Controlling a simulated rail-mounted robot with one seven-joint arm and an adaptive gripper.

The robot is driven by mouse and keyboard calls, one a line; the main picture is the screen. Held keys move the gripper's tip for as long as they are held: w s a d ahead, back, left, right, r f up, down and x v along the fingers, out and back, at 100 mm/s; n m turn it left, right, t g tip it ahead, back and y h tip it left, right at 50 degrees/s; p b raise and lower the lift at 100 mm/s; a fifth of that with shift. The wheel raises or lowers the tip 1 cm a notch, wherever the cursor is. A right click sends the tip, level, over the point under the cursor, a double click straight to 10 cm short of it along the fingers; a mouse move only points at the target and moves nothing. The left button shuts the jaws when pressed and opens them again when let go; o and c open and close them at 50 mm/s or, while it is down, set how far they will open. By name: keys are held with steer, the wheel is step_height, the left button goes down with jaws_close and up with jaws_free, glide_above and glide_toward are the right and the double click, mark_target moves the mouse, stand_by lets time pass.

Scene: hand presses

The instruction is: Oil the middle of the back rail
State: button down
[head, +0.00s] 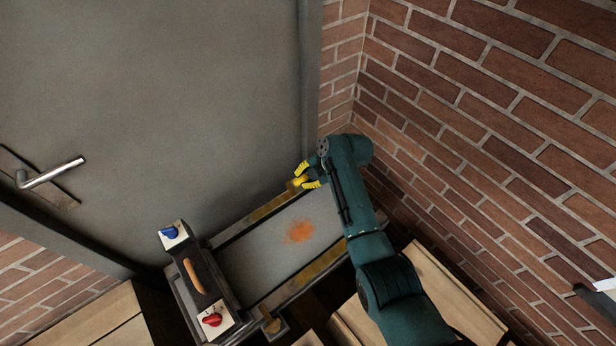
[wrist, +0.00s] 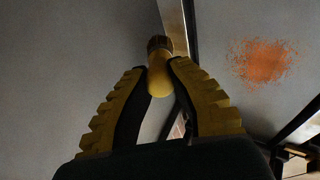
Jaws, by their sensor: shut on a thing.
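My gripper (head: 304,177) is above the right end of the back rail (head: 262,213) in the head view. In the wrist view my gripper (wrist: 161,72) is shut on a small yellow brush (wrist: 159,80) with a brown, bristle-like tip (wrist: 159,44). The tip points away from the gripper and appears over or beside a pale tan strip (wrist: 177,28), likely the back rail. Whether the tip touches the rail cannot be told. The back rail looks yellowish-brown along its length and runs along the door side of the press bed.
The grey bed (head: 262,250) carries an orange powdery patch (head: 299,231). A front rail (head: 320,265) runs along its near side. At the left stands a carriage with a blue knob (head: 170,232), wooden handle (head: 193,275) and red knob (head: 211,320). A grey door (head: 150,90) and brick wall (head: 480,90) stand close behind.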

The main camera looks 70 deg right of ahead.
steer(key=shift+r+p, duration=1.8)
steer(key=shift+r, duration=1)
steer(key=shift+a, duration=0.15)
